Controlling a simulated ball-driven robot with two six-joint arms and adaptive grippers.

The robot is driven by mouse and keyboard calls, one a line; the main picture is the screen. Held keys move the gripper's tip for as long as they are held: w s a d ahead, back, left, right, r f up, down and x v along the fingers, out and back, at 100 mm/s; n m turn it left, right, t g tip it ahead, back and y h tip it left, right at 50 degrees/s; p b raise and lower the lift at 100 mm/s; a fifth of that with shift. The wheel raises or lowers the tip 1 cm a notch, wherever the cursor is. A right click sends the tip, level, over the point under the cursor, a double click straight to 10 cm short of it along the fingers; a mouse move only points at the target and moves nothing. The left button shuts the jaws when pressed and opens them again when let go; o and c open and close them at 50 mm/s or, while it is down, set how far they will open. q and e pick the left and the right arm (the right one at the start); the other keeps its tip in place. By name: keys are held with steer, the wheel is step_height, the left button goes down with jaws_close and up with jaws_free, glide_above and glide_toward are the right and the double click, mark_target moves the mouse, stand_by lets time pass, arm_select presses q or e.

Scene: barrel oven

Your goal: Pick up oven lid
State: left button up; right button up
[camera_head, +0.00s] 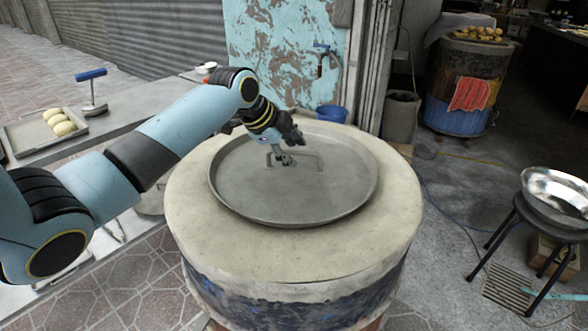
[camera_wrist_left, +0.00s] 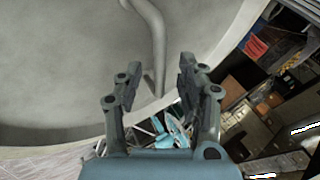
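The oven lid (camera_head: 250,205) is a round grey metal disc with a raised rim, lying flat on top of the barrel oven (camera_head: 210,245). Its bar handle (camera_head: 318,157) stands at the lid's middle. My left gripper (camera_head: 284,160) points down at the handle from above and partly covers it. In the left wrist view, the gripper (camera_wrist_left: 157,88) has its two fingers apart, with the handle (camera_wrist_left: 157,30) running toward the gap between them. I cannot tell whether a finger touches the handle. My right gripper is out of view.
A counter at left holds a tray (camera_head: 42,150) of dough pieces and a blue-handled tool (camera_head: 92,90). A blue bucket (camera_head: 332,113) stands behind the oven. At right, a metal bowl (camera_head: 555,195) sits on a black stool (camera_head: 515,225). The floor between is mostly free.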

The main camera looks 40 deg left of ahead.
arm_select(q)
steer(key=shift+w+f, duration=0.2)
steer(key=shift+f, duration=0.05)
steer(key=shift+s, duration=0.1)
jaws_close()
